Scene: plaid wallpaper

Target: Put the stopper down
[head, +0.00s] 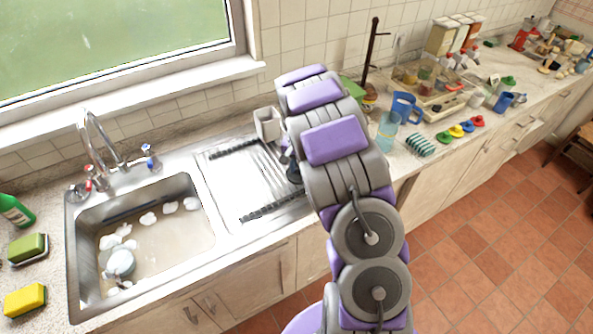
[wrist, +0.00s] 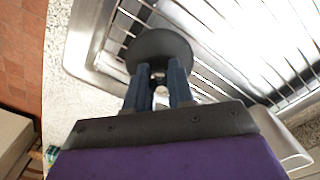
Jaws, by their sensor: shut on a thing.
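The stopper (wrist: 160,46) is a dark round disc in the wrist view. My gripper (wrist: 159,80) is shut on it, with both fingers meeting at its near side. The stopper is over the metal draining board (head: 231,181), close to its front edge; I cannot tell whether it touches the surface. In the head view my arm covers most of the gripper, and a dark part of the stopper (head: 294,174) shows at the arm's left side.
The sink (head: 205,226) left of the draining board holds murky water, suds and a pale dish. A grey container (head: 267,124) stands at the board's back. A blue jug (head: 404,106), a glass (head: 387,130) and a green rack (head: 420,145) stand to the right.

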